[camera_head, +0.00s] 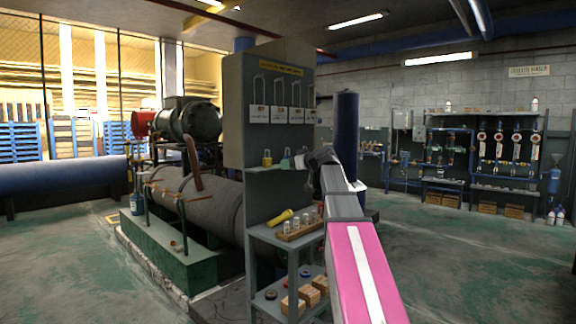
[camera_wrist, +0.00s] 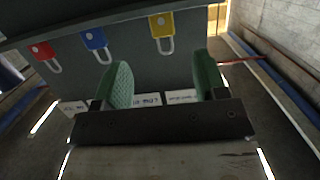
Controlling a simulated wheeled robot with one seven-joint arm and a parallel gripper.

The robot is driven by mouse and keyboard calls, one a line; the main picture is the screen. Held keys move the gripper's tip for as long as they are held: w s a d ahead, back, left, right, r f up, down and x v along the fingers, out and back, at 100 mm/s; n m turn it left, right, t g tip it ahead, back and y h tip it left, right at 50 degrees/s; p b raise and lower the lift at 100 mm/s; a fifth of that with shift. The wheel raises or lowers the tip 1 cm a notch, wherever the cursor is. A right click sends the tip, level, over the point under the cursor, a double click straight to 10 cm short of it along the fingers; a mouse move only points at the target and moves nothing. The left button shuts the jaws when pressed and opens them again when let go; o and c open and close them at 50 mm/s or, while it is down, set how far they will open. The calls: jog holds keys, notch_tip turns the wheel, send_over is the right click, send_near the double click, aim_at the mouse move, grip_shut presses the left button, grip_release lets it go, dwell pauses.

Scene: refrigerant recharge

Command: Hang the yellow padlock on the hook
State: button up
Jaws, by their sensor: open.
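The yellow padlock (camera_head: 267,158) stands upright on the cabinet's upper shelf, shackle up, at the left of a row. In the wrist view, which is upside down, the yellow padlock (camera_wrist: 161,24) is at the top with its shackle pointing down the picture. My gripper (camera_wrist: 163,82) is open and empty, its green fingers apart; the padlock lies beyond the fingertips, not between them. In the head view my gripper (camera_head: 318,160) is right of the padlock. Pale loop shapes above labels (camera_head: 279,114) line the cabinet's back panel; I cannot make out the hook itself.
A blue padlock (camera_wrist: 94,40) and a red padlock (camera_wrist: 42,52) stand beside the yellow one. Lower shelves hold a yellow flashlight (camera_head: 279,218), a wooden tray (camera_head: 301,232) of small jars and several wooden blocks (camera_head: 310,295). The cabinet's side wall (camera_head: 234,110) bounds the shelf at left.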

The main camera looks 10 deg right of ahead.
aim_at(269, 161)
jog(key=x, duration=0.4)
jog(key=r+x, duration=0.1)
jog(key=x, duration=0.3)
jog(key=r+x, duration=0.1)
jog(key=x, duration=0.3)
jog(key=shift+w+a+r, duration=0.15)
jog(key=shift+w+a, duration=0.05)
jog(key=shift+w, duration=0.05)
jog(key=c, duration=0.8)
jog(key=shift+r, duration=0.1)
jog(key=shift+r, duration=0.75)
